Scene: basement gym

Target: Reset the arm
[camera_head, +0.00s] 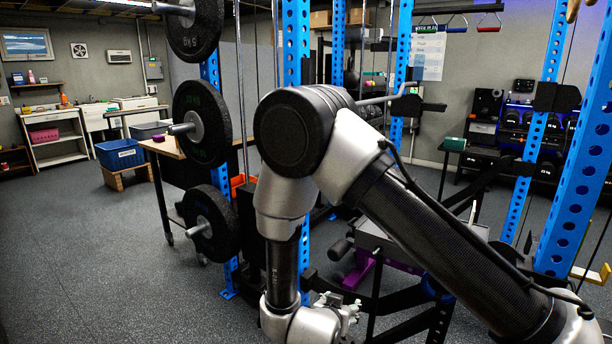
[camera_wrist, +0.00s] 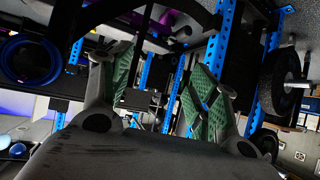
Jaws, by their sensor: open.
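My gripper (camera_wrist: 160,95) shows in the wrist view with its two green-padded fingers spread apart. It is open, and nothing is between the pads. In the head view my arm is folded, with its elbow high in the middle and its forearm reaching down to the wrist near the bottom centre. The fingers cannot be made out clearly in the head view. The wrist view is tilted, with the rack posts slanting across it.
A blue rack post (camera_head: 296,45) stands close behind my arm. Black weight plates (camera_head: 202,122) hang on the rack to the left. A blue bin (camera_head: 120,154) sits on a small wooden stand further left. The floor (camera_head: 90,260) at left is clear.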

